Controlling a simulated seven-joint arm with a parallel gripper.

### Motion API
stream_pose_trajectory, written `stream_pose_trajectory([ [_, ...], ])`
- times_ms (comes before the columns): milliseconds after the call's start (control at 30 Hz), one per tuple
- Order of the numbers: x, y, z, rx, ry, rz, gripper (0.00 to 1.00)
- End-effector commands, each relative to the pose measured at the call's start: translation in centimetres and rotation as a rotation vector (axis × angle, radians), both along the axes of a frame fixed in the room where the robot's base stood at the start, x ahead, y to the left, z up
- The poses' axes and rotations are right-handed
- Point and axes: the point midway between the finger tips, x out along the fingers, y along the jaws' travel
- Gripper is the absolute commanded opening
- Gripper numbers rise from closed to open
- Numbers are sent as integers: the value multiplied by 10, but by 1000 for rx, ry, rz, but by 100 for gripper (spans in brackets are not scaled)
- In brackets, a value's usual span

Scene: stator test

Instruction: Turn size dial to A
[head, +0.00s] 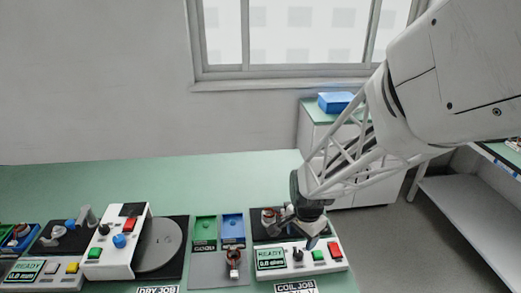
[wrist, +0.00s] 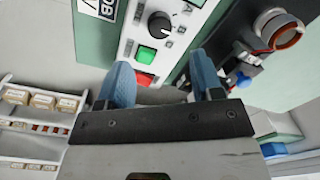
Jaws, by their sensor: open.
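A black dial (head: 297,254) with a light pointer mark sits on the white coil job panel (head: 343,262), between a READY display (head: 270,259) and a green button (head: 318,255). My gripper (head: 311,240) is above the panel's right part. In the wrist view my gripper (wrist: 161,64) is open and empty, its blue fingers apart, with the green and red buttons seen between them. The dial lies beyond the fingertips, apart from them.
A red button (head: 334,249) is at the panel's right end. Behind the panel, a coil fixture (wrist: 278,30) stands close to the fingers. Left are green (head: 205,230) and blue bins (head: 233,226), a loose stator (head: 233,262) and the dry job machine (head: 125,215).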

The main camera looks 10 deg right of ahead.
Motion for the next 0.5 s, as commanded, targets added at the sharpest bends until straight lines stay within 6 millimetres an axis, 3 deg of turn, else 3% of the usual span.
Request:
stream_pose_trajectory([
  [500, 0, 0, -6, 0, 1, 0, 60],
])
